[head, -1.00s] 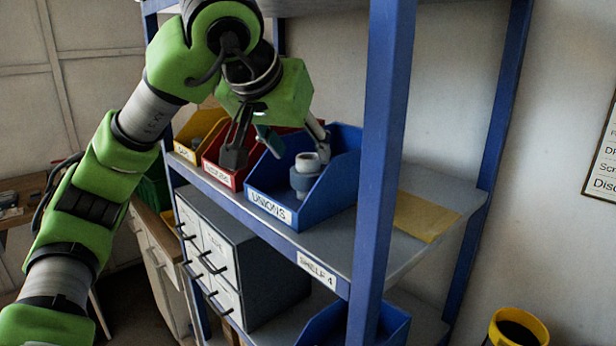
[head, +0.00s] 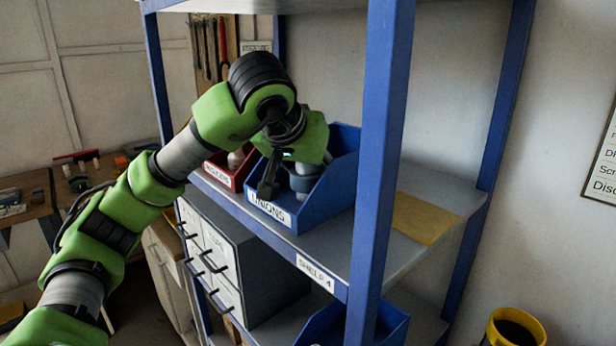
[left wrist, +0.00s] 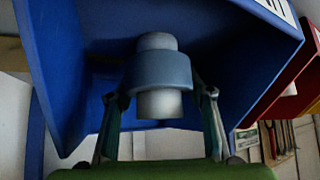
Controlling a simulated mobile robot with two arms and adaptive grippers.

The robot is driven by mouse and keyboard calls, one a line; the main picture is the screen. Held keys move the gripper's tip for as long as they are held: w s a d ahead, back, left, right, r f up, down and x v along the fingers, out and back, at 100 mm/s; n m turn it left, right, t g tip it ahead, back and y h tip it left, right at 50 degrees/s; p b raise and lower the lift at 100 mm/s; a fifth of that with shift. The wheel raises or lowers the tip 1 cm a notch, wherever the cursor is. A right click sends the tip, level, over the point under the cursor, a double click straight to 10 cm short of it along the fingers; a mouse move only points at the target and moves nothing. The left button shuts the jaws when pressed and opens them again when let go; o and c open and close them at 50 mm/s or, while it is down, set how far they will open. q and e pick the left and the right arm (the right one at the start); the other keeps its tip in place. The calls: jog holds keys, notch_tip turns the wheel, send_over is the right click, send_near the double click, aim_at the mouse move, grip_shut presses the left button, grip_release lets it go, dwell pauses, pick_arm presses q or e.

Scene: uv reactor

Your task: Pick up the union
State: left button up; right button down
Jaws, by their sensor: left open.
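The union (head: 309,180), a blue-grey collar with pale pipe ends, stands in the blue bin labelled UNIONS (head: 323,208). In the head view my left gripper (head: 281,180) reaches into this bin, and its green wrist hides the union's upper part. In the left wrist view the union (left wrist: 158,72) lies between the two spread fingers of my left gripper (left wrist: 160,98). The fingers are open on either side of it. Gaps to the collar look small, and I cannot tell whether either finger touches. My right gripper is not in view.
A red bin (head: 225,172) stands left of the blue bin on the grey shelf (head: 345,240). A blue shelf post (head: 378,150) rises close to the blue bin's right side. A yellow-brown sheet (head: 424,217) lies on the shelf's right part. Bin walls surround the gripper closely.

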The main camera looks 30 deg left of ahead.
pick_arm(q)
jog(key=c, duration=0.8)
jog(key=shift+r, duration=0.1)
jog(key=shift+c, duration=0.2)
